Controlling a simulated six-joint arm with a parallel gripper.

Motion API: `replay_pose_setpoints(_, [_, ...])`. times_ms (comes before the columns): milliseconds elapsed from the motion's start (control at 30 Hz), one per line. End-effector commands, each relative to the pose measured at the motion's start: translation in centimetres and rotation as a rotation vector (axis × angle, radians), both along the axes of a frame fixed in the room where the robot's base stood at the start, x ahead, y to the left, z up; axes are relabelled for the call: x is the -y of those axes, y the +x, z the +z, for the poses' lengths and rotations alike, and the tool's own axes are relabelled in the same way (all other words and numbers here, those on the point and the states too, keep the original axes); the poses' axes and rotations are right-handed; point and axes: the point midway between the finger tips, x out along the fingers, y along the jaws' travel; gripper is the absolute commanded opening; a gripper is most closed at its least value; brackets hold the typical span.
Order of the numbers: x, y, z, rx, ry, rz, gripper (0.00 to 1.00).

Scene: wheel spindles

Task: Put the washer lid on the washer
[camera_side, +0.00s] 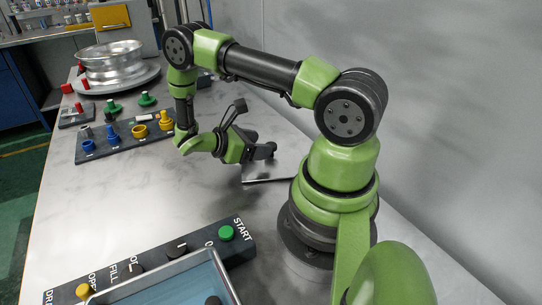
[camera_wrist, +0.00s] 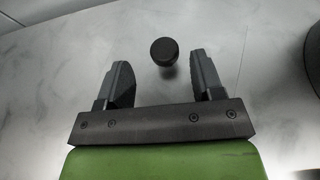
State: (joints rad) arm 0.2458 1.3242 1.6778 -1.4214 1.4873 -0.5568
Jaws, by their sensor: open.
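The washer lid (camera_side: 286,166) is a flat grey metal plate lying on the bench to the left of my arm's base. Its round black knob (camera_wrist: 164,51) shows in the wrist view, and the lid's edges are faint there. My gripper (camera_side: 268,152) is low over the lid, open and empty. In the wrist view its two dark fingers (camera_wrist: 157,72) stand apart, with the knob just beyond and between their tips. The washer (camera_side: 170,283) is an open metal tub with a light blue inside at the bottom of the side view, partly cut off.
A dark control panel (camera_side: 205,255) with a green START button and other knobs runs along the washer. A dark rack (camera_side: 125,138) with blue and yellow parts lies further back, near green parts (camera_side: 113,106). A metal wheel (camera_side: 110,62) stands at the far end. The bench between is clear.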

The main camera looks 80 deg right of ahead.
Motion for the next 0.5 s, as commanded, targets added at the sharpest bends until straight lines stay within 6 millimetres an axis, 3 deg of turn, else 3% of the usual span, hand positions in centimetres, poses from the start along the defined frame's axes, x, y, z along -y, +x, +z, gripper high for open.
replay_pose_setpoints(200, [1.8, -2.6, -1.3, -0.003, 0.002, -0.005, 0.61])
replay_pose_setpoints(500, [2.5, -3.1, -1.7, 0.002, 0.001, 0.0, 0.61])
